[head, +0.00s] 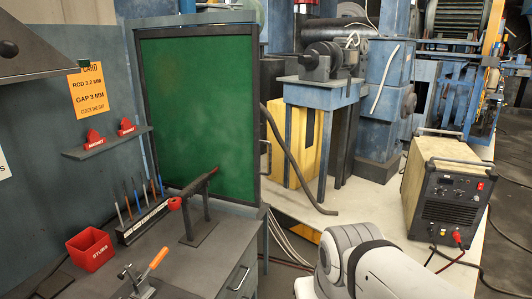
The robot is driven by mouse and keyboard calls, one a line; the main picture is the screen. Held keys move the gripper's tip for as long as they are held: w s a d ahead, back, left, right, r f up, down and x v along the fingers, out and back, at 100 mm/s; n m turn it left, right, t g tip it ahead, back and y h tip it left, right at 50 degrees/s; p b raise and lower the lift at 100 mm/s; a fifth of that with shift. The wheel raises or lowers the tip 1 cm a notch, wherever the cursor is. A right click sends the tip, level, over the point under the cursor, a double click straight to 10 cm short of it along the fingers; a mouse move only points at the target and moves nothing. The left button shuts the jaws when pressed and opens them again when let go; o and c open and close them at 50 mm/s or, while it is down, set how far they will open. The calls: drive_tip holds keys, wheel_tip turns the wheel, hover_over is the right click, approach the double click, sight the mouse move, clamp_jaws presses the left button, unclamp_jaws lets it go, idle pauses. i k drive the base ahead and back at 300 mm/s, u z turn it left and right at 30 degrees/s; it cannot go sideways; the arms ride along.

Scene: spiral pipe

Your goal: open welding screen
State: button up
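The welding screen (198,100) is a green panel in a dark frame. It stands upright at the far side of the workbench (215,262), in the middle left of the head view. It appears to sit flat within a blue-grey surround. A small pale handle (267,156) shows at its right edge. A torch stand on the bench hides part of its lower right. A white link of my arm shows at the bottom right, apart from the screen. My gripper is out of view.
The bench holds a red stubs bin (89,249), a rod rack (143,220), a torch stand (199,211) and an orange-handled clamp (146,272). A welding machine (445,200) stands at right with cables. A hose (290,160) hangs right of the screen; pale floor shows beyond.

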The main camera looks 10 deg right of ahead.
sight(201, 85)
drive_tip(key=z, duration=0.45)
drive_tip(key=i, duration=1.3)
drive_tip(key=u, duration=0.15)
